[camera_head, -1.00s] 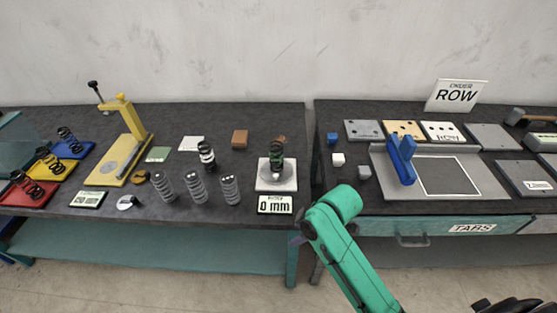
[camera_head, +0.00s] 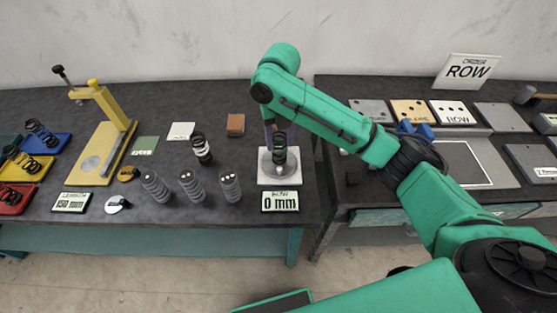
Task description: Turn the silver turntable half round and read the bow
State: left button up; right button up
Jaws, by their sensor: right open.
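The silver turntable (camera_head: 267,171) is a round disc on a pale square base near the right end of the left table. A dark coil spring (camera_head: 279,156) stands upright on it. A display reading 0 mm (camera_head: 281,201) sits just in front. My right arm reaches in from the right, and my right gripper (camera_head: 278,130) points down over the turntable at the spring's upper end. Its jaws are open; the arm hides part of them, and I cannot tell if they touch the spring. My left gripper is out of view.
Several grey springs (camera_head: 192,187) and a black-and-white spring (camera_head: 202,149) stand left of the turntable. A brown block (camera_head: 236,125) lies behind. A yellow press (camera_head: 104,140) and coloured trays with springs (camera_head: 42,143) are farther left. The ROW sign (camera_head: 466,71) stands on the right table.

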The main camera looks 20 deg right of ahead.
jog(key=p, duration=0.1)
send_over(280, 168)
jog(key=f, duration=0.2)
jog(key=s+f, duration=0.1)
jog(key=f, duration=0.1)
jog(key=shift+f, duration=0.25)
jog(key=f, duration=0.3)
jog(key=w+f, duration=0.1)
jog(key=f, duration=0.2)
jog(key=shift+p, duration=0.4)
jog(key=shift+s+a+f, duration=0.1)
jog(key=shift+f, duration=0.25)
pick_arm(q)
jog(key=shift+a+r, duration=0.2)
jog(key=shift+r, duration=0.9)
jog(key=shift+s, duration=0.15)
pick_arm(e)
grip_shut()
